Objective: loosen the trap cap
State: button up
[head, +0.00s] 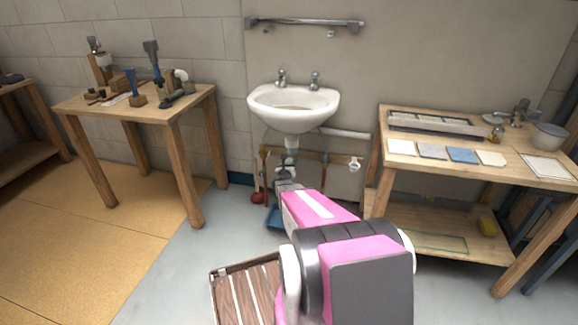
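A white wash basin (293,105) with two taps hangs on the wall. Below it the grey drain pipe and trap (291,150) run down towards my gripper. My gripper (284,178) is at the far end of my pink and grey arm, close under the drain pipe. I cannot tell whether it touches the trap. Its fingertips are small and dark, and I cannot tell if they are open or shut. The trap cap cannot be made out; my gripper and arm cover that area.
A blue tray (273,217) and a red round object (257,197) are on the floor under the basin. Wooden benches with tools (140,100) and with tiles and a bowl (420,135) stand left and right. A slatted wooden thing (240,290) is at the front. Grey floor is clear left of centre.

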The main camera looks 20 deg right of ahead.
jog(key=shift+n, duration=0.3)
jog(key=n, duration=0.6)
jog(key=shift+s+d+r, duration=0.1)
jog(key=n, duration=0.7)
jog(key=shift+r+n, duration=0.1)
jog(key=shift+n, duration=0.2)
jog(key=n, duration=0.4)
jog(key=shift+r+n, duration=0.1)
jog(key=shift+n, duration=0.2)
jog(key=n, duration=0.4)
jog(key=shift+n, duration=0.3)
jog(key=o, duration=0.9)
jog(key=shift+r, duration=0.1)
